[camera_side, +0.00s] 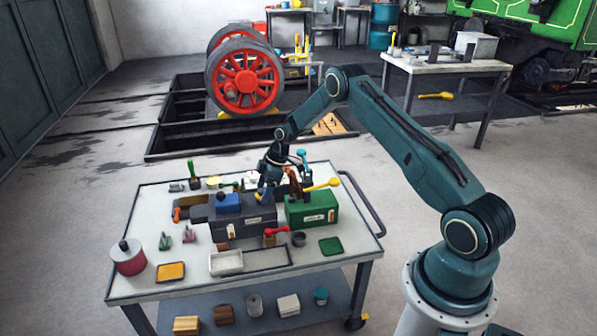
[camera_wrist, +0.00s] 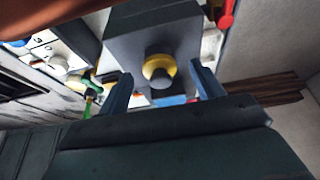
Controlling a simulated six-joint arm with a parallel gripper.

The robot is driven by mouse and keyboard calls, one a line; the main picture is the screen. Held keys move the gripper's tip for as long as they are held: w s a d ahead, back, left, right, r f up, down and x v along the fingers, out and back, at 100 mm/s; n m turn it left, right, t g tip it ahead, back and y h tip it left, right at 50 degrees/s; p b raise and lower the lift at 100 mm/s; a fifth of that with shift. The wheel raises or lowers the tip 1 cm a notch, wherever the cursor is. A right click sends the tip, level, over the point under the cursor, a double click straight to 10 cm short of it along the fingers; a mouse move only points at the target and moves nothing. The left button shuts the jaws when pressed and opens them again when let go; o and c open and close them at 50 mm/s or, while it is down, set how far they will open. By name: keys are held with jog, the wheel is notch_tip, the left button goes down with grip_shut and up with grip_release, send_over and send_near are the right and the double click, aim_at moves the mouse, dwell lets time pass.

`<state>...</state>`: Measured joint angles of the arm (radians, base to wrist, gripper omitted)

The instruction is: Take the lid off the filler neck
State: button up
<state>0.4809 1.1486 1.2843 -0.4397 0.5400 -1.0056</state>
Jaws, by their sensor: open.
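In the wrist view a grey box (camera_wrist: 145,25) fills the upper middle. On it sits a round yellow piece (camera_wrist: 151,61) with a dark knob (camera_wrist: 163,73) at its centre; this looks like the filler neck and its lid, but I cannot tell where one ends. My gripper (camera_wrist: 160,78) is open, its two blue fingers on either side of the knob with gaps showing. In the side view my gripper (camera_side: 268,183) points down behind the dark grey box (camera_side: 246,222) on the cart, and the knob is hidden or too small to make out there.
A green box (camera_side: 312,208) stands right of the grey one, and a blue block (camera_side: 228,202) lies on the grey one. Yellow, red and blue-handled things crowd around my gripper. The cart top (camera_side: 150,210) has some bare room at left.

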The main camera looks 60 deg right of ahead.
dwell(0.3)
jog(key=c, duration=1)
jog(key=shift+o, duration=0.2)
jog(key=shift+r, duration=0.1)
jog(key=shift+r, duration=0.1)
jog(key=shift+c, duration=1.1)
notch_tip(320, 180, up, 20)
jog(key=shift+f, duration=0.2)
